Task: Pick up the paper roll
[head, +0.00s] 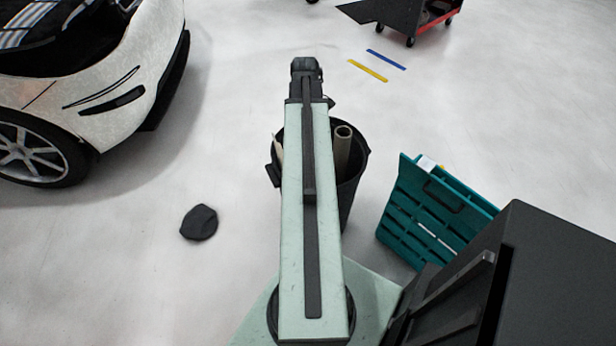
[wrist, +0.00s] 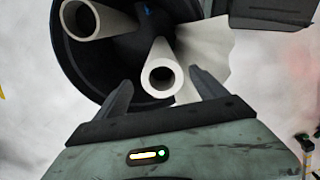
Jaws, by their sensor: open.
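A black bin (head: 352,190) stands under my arm in the head view, partly hidden by it. A beige paper roll (head: 343,148) stands in it, right of my arm, and a pale edge (head: 278,152) shows on the left. In the wrist view the bin (wrist: 66,62) holds one pale roll (wrist: 82,20) at the upper left and another (wrist: 160,72) at the centre, seen end-on. My gripper (wrist: 161,80) is open, with the central roll's end between its fingers in the picture. Contact cannot be told. In the head view my gripper (head: 305,66) is at the arm's far end.
A teal crate-like panel (head: 432,215) stands right of the bin. A dark cloth-like lump (head: 199,222) lies on the floor at left. A white car (head: 110,80) is at upper left. Blue (head: 386,59) and yellow (head: 368,70) strips lie beyond. The floor between is clear.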

